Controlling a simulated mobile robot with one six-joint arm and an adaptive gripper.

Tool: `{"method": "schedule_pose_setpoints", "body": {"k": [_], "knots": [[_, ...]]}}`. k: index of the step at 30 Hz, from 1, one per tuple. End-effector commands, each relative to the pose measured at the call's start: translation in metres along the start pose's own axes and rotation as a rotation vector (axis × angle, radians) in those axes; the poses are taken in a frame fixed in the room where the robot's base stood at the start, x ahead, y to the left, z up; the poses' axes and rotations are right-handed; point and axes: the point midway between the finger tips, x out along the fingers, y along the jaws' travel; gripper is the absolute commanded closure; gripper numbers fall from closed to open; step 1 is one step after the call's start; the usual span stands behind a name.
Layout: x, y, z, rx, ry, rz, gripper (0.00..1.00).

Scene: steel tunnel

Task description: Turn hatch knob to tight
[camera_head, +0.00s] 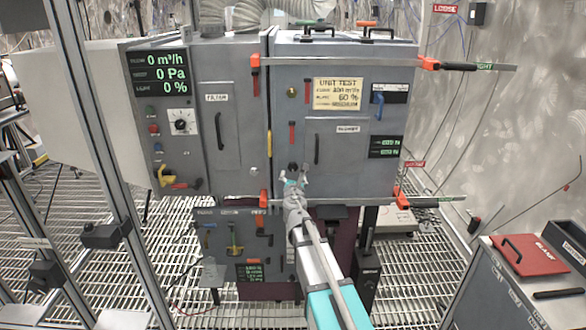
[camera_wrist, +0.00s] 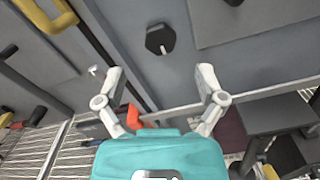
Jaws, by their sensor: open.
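A black six-sided knob with a pale pointer mark (camera_wrist: 160,39) sits on the grey cabinet face in the wrist view. In the head view a dark knob (camera_head: 293,167) shows low on the right-hand cabinet door, just beyond my gripper (camera_head: 295,181), which partly hides it. My gripper also shows in the wrist view (camera_wrist: 161,78), with its two fingers spread wide and nothing between them. The knob lies ahead of the fingertips, apart from them. No label for the knob is readable.
Orange-handled levers on rods stick out at the cabinet's right (camera_head: 428,63) and lower right (camera_head: 402,199), near LOOSE and TIGHT signs. A yellow handle (camera_wrist: 48,14) is at upper left in the wrist view. A red-lidded box (camera_head: 528,256) stands at lower right.

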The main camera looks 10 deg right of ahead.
Motion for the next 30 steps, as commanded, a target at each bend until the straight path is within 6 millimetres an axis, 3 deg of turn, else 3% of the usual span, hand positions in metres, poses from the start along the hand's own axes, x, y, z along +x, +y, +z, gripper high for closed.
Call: {"method": "schedule_pose_setpoints", "body": {"k": [3,12,28,30], "knots": [[0.023,0.0,0.0,0.0,0.0,-0.001,0.11],[0.059,0.0,0.0,0.0,0.0,0.0,0.11],[0.069,0.0,0.0,0.0,0.0,0.0,0.11],[0.069,0.0,0.0,0.0,0.0,0.0,0.23]]}}
